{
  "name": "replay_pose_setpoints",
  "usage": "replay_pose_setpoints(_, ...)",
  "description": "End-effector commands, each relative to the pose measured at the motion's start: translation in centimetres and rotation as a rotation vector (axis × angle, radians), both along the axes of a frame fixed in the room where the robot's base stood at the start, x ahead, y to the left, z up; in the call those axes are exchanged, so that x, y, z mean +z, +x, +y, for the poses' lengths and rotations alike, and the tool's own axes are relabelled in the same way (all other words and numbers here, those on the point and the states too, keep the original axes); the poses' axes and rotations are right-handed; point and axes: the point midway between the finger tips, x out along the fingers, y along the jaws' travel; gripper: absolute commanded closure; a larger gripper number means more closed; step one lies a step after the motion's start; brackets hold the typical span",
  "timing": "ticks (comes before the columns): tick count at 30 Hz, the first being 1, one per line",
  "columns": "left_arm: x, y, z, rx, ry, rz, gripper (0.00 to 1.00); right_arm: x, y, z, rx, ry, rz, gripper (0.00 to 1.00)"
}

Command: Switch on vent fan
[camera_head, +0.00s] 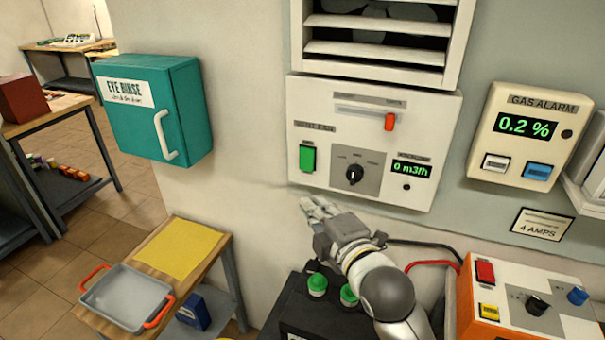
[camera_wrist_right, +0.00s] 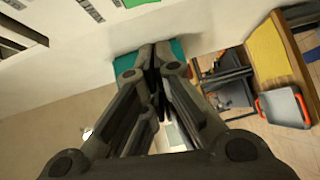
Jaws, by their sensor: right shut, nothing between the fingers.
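The vent fan panel (camera_head: 375,185) is a white box on the wall below the louvred fan grille (camera_head: 380,28). It has a green button (camera_head: 307,158) at its left, a black rotary knob (camera_head: 354,174) in its middle, and a red slider (camera_head: 389,122) above. Its display (camera_head: 411,169) reads 0 m3/h. My right gripper (camera_head: 308,202) is shut and empty, just below the panel's lower left edge and below the green button. In the right wrist view its fingers (camera_wrist_right: 155,60) are together. My left gripper is not in view.
A teal eye rinse box (camera_head: 155,108) hangs on the wall to the left. A gas alarm (camera_head: 528,134) reading 0.2 % is to the right. Below are a black battery with green caps (camera_head: 317,283) and an orange charger (camera_head: 530,300). A small table holds a grey tray (camera_head: 127,297).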

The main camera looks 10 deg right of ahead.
Motion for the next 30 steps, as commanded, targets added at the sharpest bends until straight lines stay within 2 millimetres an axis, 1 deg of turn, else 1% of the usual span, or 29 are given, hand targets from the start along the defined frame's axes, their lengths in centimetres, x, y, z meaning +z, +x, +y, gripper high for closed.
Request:
replay_pose_setpoints(1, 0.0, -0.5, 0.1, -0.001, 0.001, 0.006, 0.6, 0.0, 0.1, 0.0, -0.001, 0.001, 0.001, 1.0)
replay_pose_setpoints(2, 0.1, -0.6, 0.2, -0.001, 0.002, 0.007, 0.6, 0.0, 0.2, 0.0, -0.001, 0.001, 0.001, 1.0)
replay_pose_setpoints(4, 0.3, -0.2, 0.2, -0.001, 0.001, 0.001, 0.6, 0.0, 0.7, 0.1, -0.001, 0.001, 0.002, 1.0)
replay_pose_setpoints(8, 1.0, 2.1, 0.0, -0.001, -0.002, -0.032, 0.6, 0.0, 2.3, 0.4, -0.001, 0.005, 0.002, 1.0)
replay_pose_setpoints(10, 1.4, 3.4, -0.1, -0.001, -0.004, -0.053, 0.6, -0.1, 3.5, 0.7, -0.001, 0.004, 0.004, 1.0)
replay_pose_setpoints(13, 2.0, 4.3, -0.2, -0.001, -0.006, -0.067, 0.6, -0.2, 5.2, 1.0, -0.002, 0.004, 0.004, 1.0)
replay_pose_setpoints(17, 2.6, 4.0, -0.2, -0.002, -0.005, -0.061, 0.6, -0.4, 7.4, 1.5, -0.001, 0.003, 0.003, 1.0)
replay_pose_setpoints(22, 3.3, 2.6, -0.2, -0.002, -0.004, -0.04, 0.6, -0.6, 10.0, 2.0, -0.001, 0.005, 0.003, 1.0)
replay_pose_setpoints(26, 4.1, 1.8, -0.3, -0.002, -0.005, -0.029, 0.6, -0.9, 11.6, 0.7, -0.003, 0.001, 0.005, 1.0)
replay_pose_setpoints(30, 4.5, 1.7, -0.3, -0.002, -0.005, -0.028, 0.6, -1.1, 12.6, 0.0, -0.002, 0.001, 0.003, 1.0)
